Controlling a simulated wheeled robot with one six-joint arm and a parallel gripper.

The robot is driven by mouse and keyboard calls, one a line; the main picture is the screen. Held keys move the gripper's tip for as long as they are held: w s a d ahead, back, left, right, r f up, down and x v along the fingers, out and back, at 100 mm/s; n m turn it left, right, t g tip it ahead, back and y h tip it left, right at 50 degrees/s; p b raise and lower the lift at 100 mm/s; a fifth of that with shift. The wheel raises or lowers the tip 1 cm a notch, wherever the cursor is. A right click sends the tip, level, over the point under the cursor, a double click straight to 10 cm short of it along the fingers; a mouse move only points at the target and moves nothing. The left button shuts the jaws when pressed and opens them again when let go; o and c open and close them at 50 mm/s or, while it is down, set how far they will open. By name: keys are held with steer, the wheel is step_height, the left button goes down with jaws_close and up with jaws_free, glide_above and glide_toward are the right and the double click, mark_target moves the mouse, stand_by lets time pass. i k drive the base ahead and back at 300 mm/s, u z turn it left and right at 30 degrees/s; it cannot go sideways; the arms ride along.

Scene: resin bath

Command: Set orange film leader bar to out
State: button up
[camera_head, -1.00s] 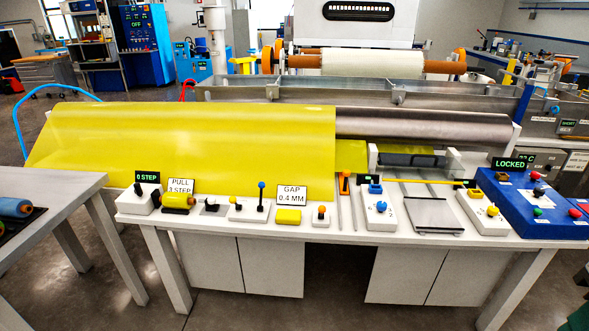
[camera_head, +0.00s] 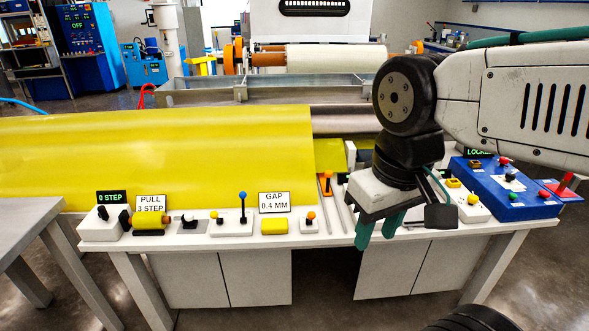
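The orange film leader bar (camera_head: 326,184) appears as a small upright orange piece with a dark part, at the table's rear middle by the yellow film edge. It stands at the far end of thin pale rails (camera_head: 337,213). My gripper (camera_head: 376,241) has teal fingers pointing down near the table's front edge. It is to the right of and nearer than the orange bar, and apart from it. The fingers are spread with nothing visible between them. My gripper and arm hide the controls and plate to the right of the rails.
A yellow film sheet (camera_head: 160,150) covers the left. A blue-knobbed lever (camera_head: 242,205), a GAP sign (camera_head: 274,202) and an orange-topped knob (camera_head: 310,218) stand left of the rails. A blue control box (camera_head: 510,190) is at the right.

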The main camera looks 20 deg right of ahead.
mark_target(324, 179)
steer(key=z, duration=0.2)
steer(key=i, duration=0.95)
steer(key=z, duration=0.5)
